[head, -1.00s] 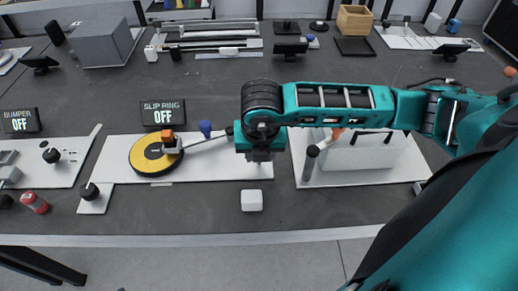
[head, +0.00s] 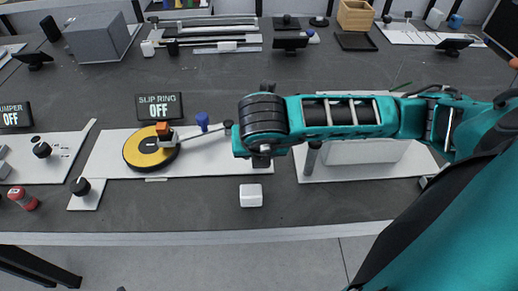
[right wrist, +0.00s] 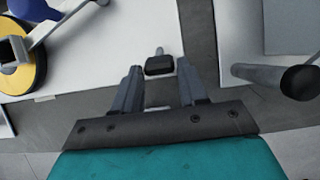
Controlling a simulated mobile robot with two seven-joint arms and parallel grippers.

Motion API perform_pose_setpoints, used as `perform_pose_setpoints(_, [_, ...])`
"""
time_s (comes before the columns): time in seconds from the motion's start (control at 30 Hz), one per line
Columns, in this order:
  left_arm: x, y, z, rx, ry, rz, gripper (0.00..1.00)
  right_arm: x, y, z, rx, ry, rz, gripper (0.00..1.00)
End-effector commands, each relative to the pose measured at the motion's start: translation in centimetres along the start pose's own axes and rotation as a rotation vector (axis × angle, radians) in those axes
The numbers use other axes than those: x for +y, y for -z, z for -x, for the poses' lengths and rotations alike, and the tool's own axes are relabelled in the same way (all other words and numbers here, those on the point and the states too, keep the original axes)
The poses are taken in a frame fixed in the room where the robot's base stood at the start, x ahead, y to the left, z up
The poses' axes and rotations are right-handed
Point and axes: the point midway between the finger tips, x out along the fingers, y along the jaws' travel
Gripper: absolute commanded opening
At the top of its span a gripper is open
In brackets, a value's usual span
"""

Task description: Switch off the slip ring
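The slip ring is a yellow and black disc (head: 150,148) with an orange and grey block on top, on a white board (head: 110,150). Its display (head: 159,106) behind reads "SLIP RING OFF". A rod runs right from the block. My right gripper (right wrist: 158,80) is open, fingers apart and empty. A small black block with a short grey stub (right wrist: 159,65) shows just beyond and between the fingertips, over the board's right end; contact is not visible. In the head view my right wrist hides this block and the fingers. My left gripper is not in view.
A blue knob (head: 202,120) stands behind the rod. A white cube (head: 251,195) lies in front of the board. A dark upright cylinder (head: 311,158) and a pale box (head: 365,152) stand to the right, partly behind my arm. A bumper display (head: 14,115) is at left.

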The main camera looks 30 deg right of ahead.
Motion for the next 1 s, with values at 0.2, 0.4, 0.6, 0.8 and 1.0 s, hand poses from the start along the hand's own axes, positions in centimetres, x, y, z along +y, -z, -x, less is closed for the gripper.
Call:
perform_pose_setpoints(0.2, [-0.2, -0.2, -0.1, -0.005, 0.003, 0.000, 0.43, 0.0, 0.0, 0.0, 0.001, 0.000, 0.000, 0.62])
perform_pose_setpoints(0.4, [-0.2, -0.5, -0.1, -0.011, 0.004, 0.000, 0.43, 0.0, 0.0, 0.0, 0.002, 0.000, 0.001, 0.62])
perform_pose_setpoints(0.6, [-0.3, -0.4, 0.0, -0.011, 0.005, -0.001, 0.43, 0.1, 0.0, 1.6, 0.001, -0.004, 0.000, 0.62])
perform_pose_setpoints(0.8, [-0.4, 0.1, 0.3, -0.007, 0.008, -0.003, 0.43, 0.1, -0.1, 6.1, -0.001, -0.008, 0.002, 0.62])
perform_pose_setpoints(1.0, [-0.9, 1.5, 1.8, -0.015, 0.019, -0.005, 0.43, 0.1, -0.5, 10.5, -0.003, -0.002, 0.004, 0.62])
